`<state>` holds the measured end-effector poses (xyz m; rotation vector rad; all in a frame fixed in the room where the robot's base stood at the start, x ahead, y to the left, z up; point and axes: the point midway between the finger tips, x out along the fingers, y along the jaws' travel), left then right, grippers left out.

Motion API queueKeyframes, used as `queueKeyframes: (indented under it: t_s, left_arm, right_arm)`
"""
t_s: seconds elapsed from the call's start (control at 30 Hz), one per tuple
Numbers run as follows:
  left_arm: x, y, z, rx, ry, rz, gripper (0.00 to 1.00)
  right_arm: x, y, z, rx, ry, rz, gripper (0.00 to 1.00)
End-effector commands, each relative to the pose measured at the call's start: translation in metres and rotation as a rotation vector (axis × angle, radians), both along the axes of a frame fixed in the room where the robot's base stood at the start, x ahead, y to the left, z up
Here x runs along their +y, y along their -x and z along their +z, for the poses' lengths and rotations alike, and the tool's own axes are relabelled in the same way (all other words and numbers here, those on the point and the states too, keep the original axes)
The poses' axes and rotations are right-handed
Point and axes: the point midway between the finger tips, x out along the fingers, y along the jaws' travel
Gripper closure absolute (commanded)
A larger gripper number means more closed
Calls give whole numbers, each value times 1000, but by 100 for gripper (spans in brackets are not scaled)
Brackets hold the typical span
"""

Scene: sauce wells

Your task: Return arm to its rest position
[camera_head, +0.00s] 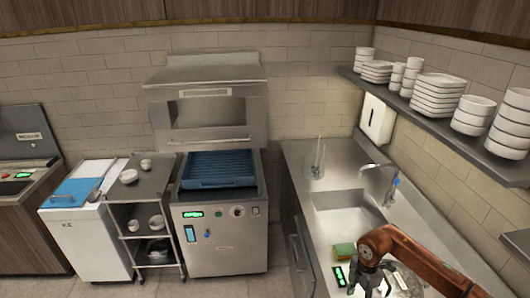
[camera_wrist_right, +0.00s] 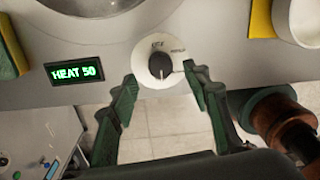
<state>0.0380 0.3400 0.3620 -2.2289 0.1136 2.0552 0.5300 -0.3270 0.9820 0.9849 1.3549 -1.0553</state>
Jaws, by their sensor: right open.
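My right arm (camera_head: 415,256) reaches in from the lower right of the head view. Its gripper (camera_head: 371,279) is over the front edge of the steel sink counter (camera_head: 300,160). In the right wrist view the gripper (camera_wrist_right: 159,75) is open, with its two dark green fingers apart. A round knob (camera_wrist_right: 160,66) on a pale front panel shows between the fingertips, with a gap on each side. I cannot tell how far the fingers are from the panel. My left gripper is not in view.
A green display (camera_wrist_right: 75,71) reading HEAT 50 is left of the knob. A yellow-green sponge (camera_head: 344,251) lies near the sink (camera_head: 345,215). A faucet (camera_head: 377,172) stands behind the arm. A shelf (camera_head: 400,100) of white dishes hangs at right. Floor (camera_wrist_right: 165,130) shows below the panel.

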Motion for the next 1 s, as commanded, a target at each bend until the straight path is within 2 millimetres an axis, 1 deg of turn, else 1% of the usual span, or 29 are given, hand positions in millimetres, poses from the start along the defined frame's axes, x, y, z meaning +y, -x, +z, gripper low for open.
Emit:
queueKeyframes:
  t_s: [0.03,0.2,0.37,0.8,0.87,1.0]
  left_arm:
    - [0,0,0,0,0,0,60]
    - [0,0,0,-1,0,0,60]
    - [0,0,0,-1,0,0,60]
    - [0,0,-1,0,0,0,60]
    - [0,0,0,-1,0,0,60]
    - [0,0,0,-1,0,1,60]
  right_arm:
    - [0,1,-10,2,0,-1,56]
    - [0,2,-34,2,0,-1,56]
    - [0,3,-45,0,0,-1,56]
    - [-1,2,-43,0,0,21,56]
    - [-1,2,-41,-1,0,13,56]
    - [-1,0,-27,-3,0,-1,56]
